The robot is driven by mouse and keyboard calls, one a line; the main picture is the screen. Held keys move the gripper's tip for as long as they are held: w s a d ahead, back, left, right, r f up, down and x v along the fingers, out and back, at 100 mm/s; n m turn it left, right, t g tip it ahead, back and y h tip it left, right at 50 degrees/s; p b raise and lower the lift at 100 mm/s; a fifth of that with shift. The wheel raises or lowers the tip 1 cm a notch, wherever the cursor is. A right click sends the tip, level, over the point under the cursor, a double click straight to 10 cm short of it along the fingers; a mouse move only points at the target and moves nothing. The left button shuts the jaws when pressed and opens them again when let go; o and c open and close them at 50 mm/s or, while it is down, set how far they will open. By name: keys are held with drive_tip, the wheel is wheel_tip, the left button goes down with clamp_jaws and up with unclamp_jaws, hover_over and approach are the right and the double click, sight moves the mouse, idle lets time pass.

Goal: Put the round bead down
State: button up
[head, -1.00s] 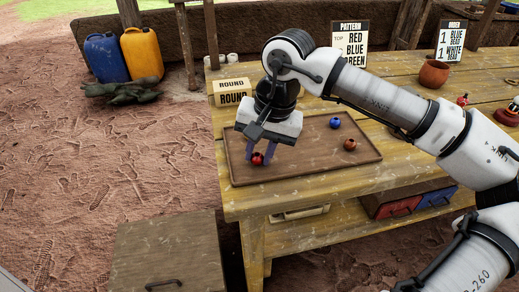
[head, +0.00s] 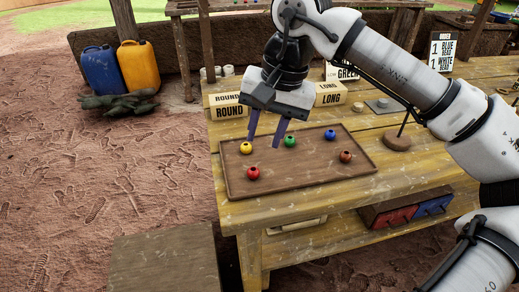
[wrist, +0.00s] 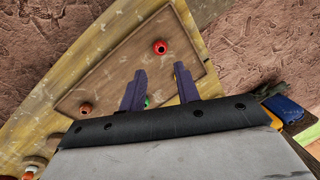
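The red round bead (head: 253,173) rests at the near left of the brown tray (head: 300,183); it also shows in the wrist view (wrist: 160,47). My gripper (head: 264,142) is open and empty above the tray, higher than the red bead and apart from it. Its two purple fingers (wrist: 160,68) are spread in the wrist view. A yellow bead (head: 246,148), a green bead (head: 290,141), a blue bead (head: 330,134) and an orange-brown bead (head: 346,156) also lie on the tray. The fingers partly hide some of these in the wrist view.
ROUND boxes (head: 229,110) and LONG boxes (head: 330,96) stand behind the tray. A round wooden base with a thin rod (head: 397,142) is right of it. An order sign (head: 442,52) stands farther back. My arm hides part of the table and the pattern sign.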

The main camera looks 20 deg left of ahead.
drive_tip(key=shift+v, duration=1.6)
drive_tip(key=shift+a, duration=0.1)
